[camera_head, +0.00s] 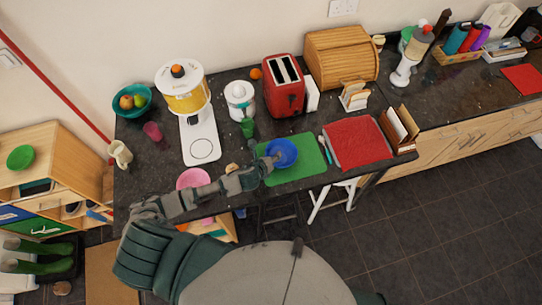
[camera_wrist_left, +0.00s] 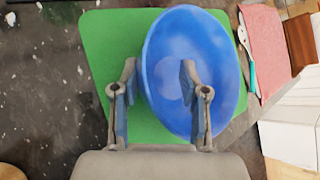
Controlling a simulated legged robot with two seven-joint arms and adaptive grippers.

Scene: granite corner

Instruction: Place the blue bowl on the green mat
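The blue bowl (camera_head: 287,146) is over the green mat (camera_head: 306,167) in the head view, near the mat's middle. In the left wrist view the bowl (camera_wrist_left: 215,60) covers the right part of the mat (camera_wrist_left: 105,50) and overlaps its right edge. It looks slightly tilted; whether its base rests flat is hidden. My left gripper (camera_head: 270,161) is at the bowl's left side. In the wrist view its fingers (camera_wrist_left: 158,90) are apart, one outside the bowl's left rim and one over its inside, with a clear gap between them. My right gripper is not in view.
A red towel (camera_head: 357,143) lies right of the mat, with a teal-handled utensil (camera_head: 325,149) between. A wooden holder (camera_head: 400,130) stands beyond the towel.

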